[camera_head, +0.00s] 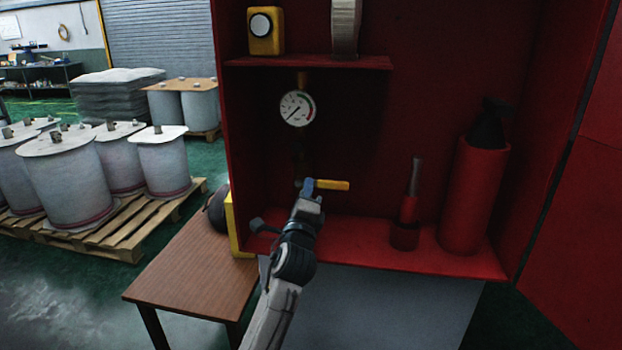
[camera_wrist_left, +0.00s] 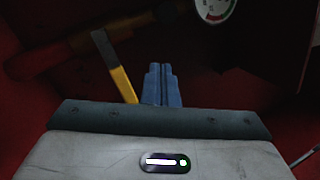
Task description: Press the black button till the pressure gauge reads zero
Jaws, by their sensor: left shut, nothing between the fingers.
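The pressure gauge (camera_head: 297,108) is a round white dial with a green and red arc, mounted under the shelf in a red cabinet. Its dark needle seems to point to the lower left; the figures are too small to read. Its lower edge also shows in the left wrist view (camera_wrist_left: 211,10). A yellow lever (camera_head: 332,185) sticks out to the right on the pipe below it, and shows in the wrist view (camera_wrist_left: 117,68). My left gripper (camera_head: 308,186) is shut and empty, its blue fingertips (camera_wrist_left: 162,75) in front of the pipe beside the lever. I cannot make out the black button.
A red fire extinguisher (camera_head: 474,195) and a smaller red tool (camera_head: 408,207) stand on the cabinet floor at right. A shelf (camera_head: 310,63) above the gauge bears a yellow box (camera_head: 265,33). A wooden table (camera_head: 190,270) stands left of the cabinet.

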